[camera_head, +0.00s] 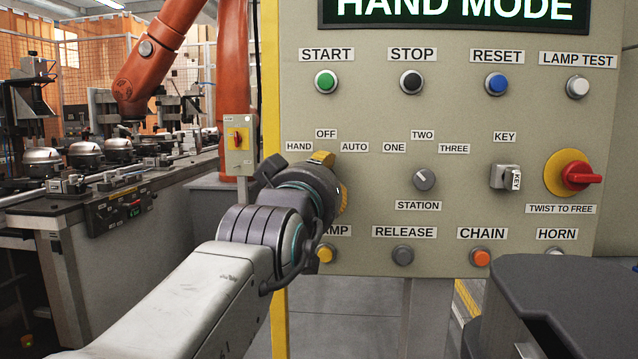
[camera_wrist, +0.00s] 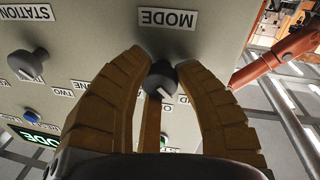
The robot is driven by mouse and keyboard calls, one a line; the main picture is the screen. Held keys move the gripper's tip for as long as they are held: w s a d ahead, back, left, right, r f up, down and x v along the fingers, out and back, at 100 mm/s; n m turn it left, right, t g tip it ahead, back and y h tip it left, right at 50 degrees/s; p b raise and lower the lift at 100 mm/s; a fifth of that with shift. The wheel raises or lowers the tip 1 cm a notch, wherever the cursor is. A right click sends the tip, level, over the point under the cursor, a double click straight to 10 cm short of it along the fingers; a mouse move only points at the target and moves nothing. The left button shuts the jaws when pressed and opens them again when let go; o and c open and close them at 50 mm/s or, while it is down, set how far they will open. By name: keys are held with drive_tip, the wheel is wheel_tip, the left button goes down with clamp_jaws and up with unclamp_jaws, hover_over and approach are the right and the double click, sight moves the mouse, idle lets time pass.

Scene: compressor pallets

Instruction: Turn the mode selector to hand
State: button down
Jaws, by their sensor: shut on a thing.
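The mode selector is a dark round knob (camera_wrist: 162,78) with a white pointer mark, between my fingers in the wrist view, where the panel appears upside down. Its mark points to the lower right there, which is toward the upper left of the panel. My gripper (camera_wrist: 163,64) has its tan ribbed fingers closed around the knob. In the head view my gripper (camera_head: 335,178) is at the panel below the HAND (camera_head: 299,147), OFF and AUTO labels and hides the knob. The display (camera_head: 455,10) reads HAND MODE.
The grey panel (camera_head: 455,115) also bears a STATION knob (camera_head: 424,179), a key switch (camera_head: 504,177), a red emergency stop (camera_head: 580,176) and several push buttons. An orange robot arm (camera_head: 160,60) and a workbench are at left.

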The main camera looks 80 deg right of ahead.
drive_tip(key=shift+r, duration=0.1)
drive_tip(key=c, duration=0.9)
unclamp_jaws()
drive_tip(key=shift+w, duration=0.1)
drive_tip(key=a, duration=0.8)
drive_tip(key=w+a+f, duration=0.1)
drive_tip(key=a, duration=0.3)
drive_tip(key=shift+d, duration=0.1)
